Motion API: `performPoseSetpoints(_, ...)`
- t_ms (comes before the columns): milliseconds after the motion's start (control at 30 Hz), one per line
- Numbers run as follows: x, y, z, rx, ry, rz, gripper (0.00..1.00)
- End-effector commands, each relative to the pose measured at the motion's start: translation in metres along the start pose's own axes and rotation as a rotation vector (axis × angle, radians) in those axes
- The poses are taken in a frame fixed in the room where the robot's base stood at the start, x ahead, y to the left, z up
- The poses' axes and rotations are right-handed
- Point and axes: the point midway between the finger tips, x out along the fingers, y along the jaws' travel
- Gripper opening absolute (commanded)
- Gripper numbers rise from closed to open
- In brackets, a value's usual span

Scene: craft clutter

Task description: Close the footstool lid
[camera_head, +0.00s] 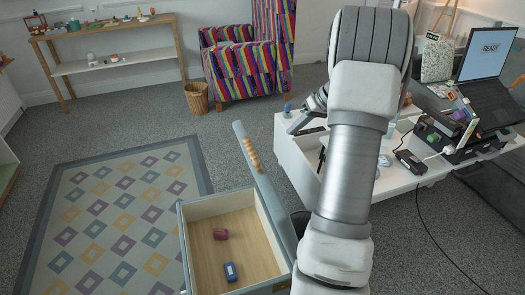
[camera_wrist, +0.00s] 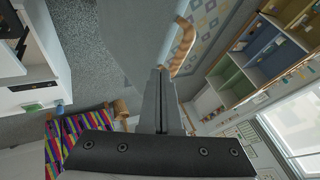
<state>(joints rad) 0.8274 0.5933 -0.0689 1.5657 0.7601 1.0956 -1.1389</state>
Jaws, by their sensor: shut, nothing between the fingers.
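The footstool (camera_head: 186,225) is an open box at the bottom middle of the head view. Its grey lid (camera_head: 270,195) stands raised, seen nearly edge-on along the box's right side, with a tan ribbed handle (camera_head: 251,154) on it. In the wrist view the lid (camera_wrist: 130,35) is a broad grey panel just beyond the fingers, with the handle (camera_wrist: 183,45) curving from its right edge. My gripper (camera_wrist: 162,72) is shut and empty, its tips close to the lid; I cannot tell if they touch. In the head view my arm partly hides my gripper (camera_head: 312,106), right of the lid.
Inside the footstool lie a dark red item (camera_head: 221,234) and a blue item (camera_head: 230,271). A white table (camera_head: 300,165) with clutter and a laptop (camera_head: 490,75) stands right. A patterned rug (camera_head: 115,220) lies left. A striped armchair (camera_head: 245,60) and a basket (camera_head: 197,97) stand behind.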

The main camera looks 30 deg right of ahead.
Motion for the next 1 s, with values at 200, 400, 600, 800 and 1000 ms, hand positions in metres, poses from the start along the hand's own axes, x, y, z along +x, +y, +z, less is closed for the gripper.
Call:
performPoseSetpoints(200,0.016,0.006,0.001,0.003,0.006,-0.005,0.0)
performPoseSetpoints(400,0.056,0.006,0.002,0.003,0.003,-0.005,0.0)
performPoseSetpoints(600,0.098,0.005,0.002,0.002,0.003,-0.005,0.0)
performPoseSetpoints(800,0.116,-0.017,0.001,0.001,0.004,-0.004,0.0)
performPoseSetpoints(1000,0.121,-0.028,0.001,0.003,0.006,-0.003,0.0)
